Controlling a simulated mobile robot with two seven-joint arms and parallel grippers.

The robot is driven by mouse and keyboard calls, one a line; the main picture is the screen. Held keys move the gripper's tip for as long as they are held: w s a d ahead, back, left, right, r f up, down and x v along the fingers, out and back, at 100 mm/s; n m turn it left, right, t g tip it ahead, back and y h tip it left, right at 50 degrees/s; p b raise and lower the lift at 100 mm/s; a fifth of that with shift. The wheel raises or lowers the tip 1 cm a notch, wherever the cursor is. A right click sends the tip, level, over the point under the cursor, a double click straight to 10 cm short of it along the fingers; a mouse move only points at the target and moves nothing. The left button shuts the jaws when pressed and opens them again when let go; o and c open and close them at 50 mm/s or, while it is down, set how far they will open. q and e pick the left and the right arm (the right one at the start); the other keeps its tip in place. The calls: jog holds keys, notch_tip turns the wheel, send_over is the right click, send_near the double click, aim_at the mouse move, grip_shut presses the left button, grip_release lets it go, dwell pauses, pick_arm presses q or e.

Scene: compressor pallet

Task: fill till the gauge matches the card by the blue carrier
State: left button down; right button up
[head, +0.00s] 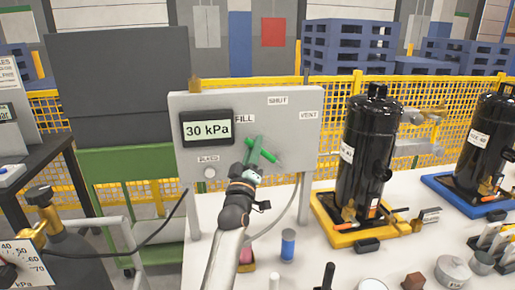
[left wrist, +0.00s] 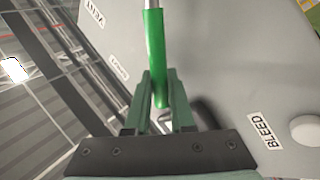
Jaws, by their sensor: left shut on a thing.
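The grey valve panel (head: 300,108) stands on the white table; its display (head: 207,129) reads 30 kPa. Labels read FILL, SHUT, VENT and BLEED. My left gripper (head: 256,160) is in front of the panel, shut on the green lever handle (head: 265,151). The wrist view shows the green handle (left wrist: 154,55) between my fingers (left wrist: 162,100). Exactly where the lever points I cannot tell. The blue carrier (head: 436,184) is at the right with a black compressor on it. A small tilted card (head: 428,215) stands near its left side; its text is unreadable. My right gripper is out of view.
A yellow carrier (head: 330,228) holds another black compressor (head: 373,140). A white bleed knob (head: 210,173) is on the panel's lower left. A blue can (head: 288,244) and several small parts stand along the table front. A cylinder with a kPa dial (head: 22,262) is at lower left.

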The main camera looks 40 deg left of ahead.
pick_arm(q)
jog(key=shift+s+a, duration=0.1)
dwell(0.4)
jog(key=c, duration=1)
grip_release()
jog(key=shift+c, duration=0.2)
jog(key=shift+f, duration=0.1)
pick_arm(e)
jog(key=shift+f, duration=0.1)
pick_arm(q)
jog(key=shift+f, duration=0.15)
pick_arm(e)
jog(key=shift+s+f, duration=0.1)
